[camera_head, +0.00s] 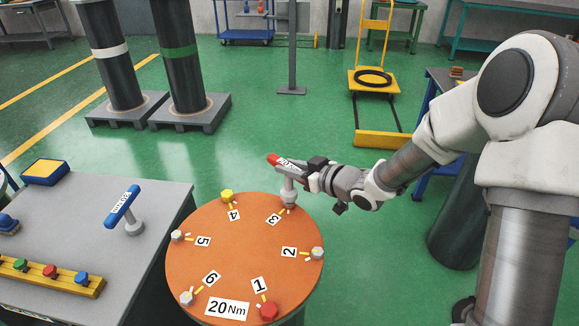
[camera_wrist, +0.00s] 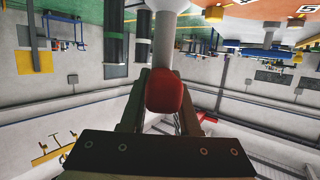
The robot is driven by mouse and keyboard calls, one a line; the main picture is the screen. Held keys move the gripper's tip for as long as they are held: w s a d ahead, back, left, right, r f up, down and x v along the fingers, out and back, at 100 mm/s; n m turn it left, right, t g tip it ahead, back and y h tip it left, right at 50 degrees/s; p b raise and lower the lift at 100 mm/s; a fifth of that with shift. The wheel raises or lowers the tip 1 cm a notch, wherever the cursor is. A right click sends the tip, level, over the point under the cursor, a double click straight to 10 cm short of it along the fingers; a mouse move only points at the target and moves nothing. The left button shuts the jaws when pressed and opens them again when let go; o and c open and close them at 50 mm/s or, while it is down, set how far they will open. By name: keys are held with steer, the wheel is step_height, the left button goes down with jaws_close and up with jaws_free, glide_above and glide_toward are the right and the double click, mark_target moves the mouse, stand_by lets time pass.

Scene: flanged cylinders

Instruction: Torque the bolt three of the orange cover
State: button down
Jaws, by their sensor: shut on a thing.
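The round orange cover (camera_head: 205,240) carries numbered bolts around its rim and a "20 Nm" label. Bolt three (camera_head: 289,203) sits at the upper right by its "3" tag, mostly hidden under a tool. The tool is a grey torque wrench with a red end (camera_head: 273,159) and a printed label. It stands over bolt three and its lower end appears to meet it; exact seating is hidden. My gripper (camera_head: 305,172) is shut on the wrench handle. In the wrist view the red end (camera_wrist: 164,92) shows between the fingers of my gripper (camera_wrist: 160,105).
A grey table (camera_head: 80,215) on the left holds a blue wrench (camera_head: 122,206) on a stand and a yellow rack (camera_head: 50,278) with coloured pieces. Bolt four (camera_head: 227,195) is yellow, bolt one (camera_head: 268,310) red. Dark cylinders (camera_head: 180,60) stand on pallets behind. Green floor between is clear.

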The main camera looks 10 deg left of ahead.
mark_target(289, 179)
steer(key=shift+f+b, duration=1.05)
steer(key=shift+f, duration=0.35)
stand_by(0.9)
steer(key=shift+a, duration=0.1)
steer(key=shift+s+f+m+t+h, duration=0.15)
steer(key=shift+m+t+h, duration=2.15)
steer(key=shift+m+h, duration=0.45)
steer(key=shift+m+t+h, duration=0.3)
steer(key=shift+m+h, duration=0.15)
steer(key=shift+m, duration=0.1)
steer(key=shift+f+m+t+h, duration=0.1)
steer(key=shift+m+t+h, duration=0.5)
steer(key=shift+m+h, duration=1.9)
